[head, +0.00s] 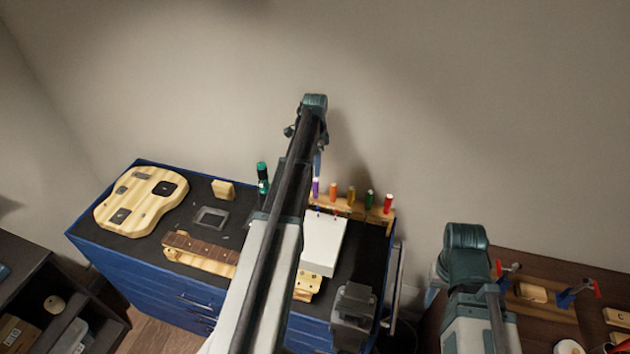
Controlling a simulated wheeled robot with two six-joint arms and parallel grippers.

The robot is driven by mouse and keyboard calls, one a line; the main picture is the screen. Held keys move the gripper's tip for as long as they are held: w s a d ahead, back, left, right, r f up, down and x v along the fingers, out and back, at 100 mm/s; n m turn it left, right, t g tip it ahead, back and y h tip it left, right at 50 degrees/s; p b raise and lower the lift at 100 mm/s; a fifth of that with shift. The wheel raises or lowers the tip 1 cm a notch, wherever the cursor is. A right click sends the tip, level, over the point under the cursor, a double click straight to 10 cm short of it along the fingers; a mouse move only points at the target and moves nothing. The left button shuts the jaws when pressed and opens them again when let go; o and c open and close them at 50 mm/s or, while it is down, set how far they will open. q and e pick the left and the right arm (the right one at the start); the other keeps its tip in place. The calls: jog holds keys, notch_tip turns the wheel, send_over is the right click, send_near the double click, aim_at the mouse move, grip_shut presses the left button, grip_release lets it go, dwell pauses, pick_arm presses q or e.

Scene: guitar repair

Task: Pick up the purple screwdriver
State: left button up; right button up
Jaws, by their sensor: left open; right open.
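The purple screwdriver (316,187) stands upright in a wooden rack (348,209) at the back right of the blue cabinet, with its handle up. It is the leftmost in the row, just right of my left arm. My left arm rises across the middle of the view and bends at the top, above the rack. Its gripper is not visible, with my own arm links in front of that area. My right arm shows at the lower right, bent, and its gripper is not visible either.
Orange, olive, green and red screwdrivers share the rack. A white box-like object (323,245) lies in front of it. A guitar body (141,200), a fretted neck piece (200,252), a green bottle (262,178) and a dark grey device (352,312) are on the cabinet. A brown table (515,262) stands right.

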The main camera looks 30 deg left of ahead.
aim_at(315, 182)
pick_arm(q)
jog(key=shift+w+a, duration=0.15)
jog(key=shift+w, duration=0.2)
jog(key=shift+s, duration=0.15)
jog(key=shift+f+b, duration=0.3)
jog(key=shift+b, duration=0.15)
notch_tip(315, 182, down, 8)
jog(key=b, duration=0.7)
jog(key=shift+r+b, duration=0.1)
jog(key=shift+b, duration=0.3)
pick_arm(e)
notch_tip(315, 182, down, 9)
jog(key=shift+w+a+r, duration=0.15)
jog(key=shift+w+r, duration=0.05)
jog(key=shift+w, duration=0.1)
pick_arm(q)
jog(key=f+b, duration=0.3)
jog(key=w+f+b, duration=0.1)
jog(key=f+b, duration=0.1)
jog(key=shift+a+f, duration=0.15)
pick_arm(e)
notch_tip(315, 182, down, 5)
jog(key=shift+f, duration=0.1)
pick_arm(q)
grip_shut()
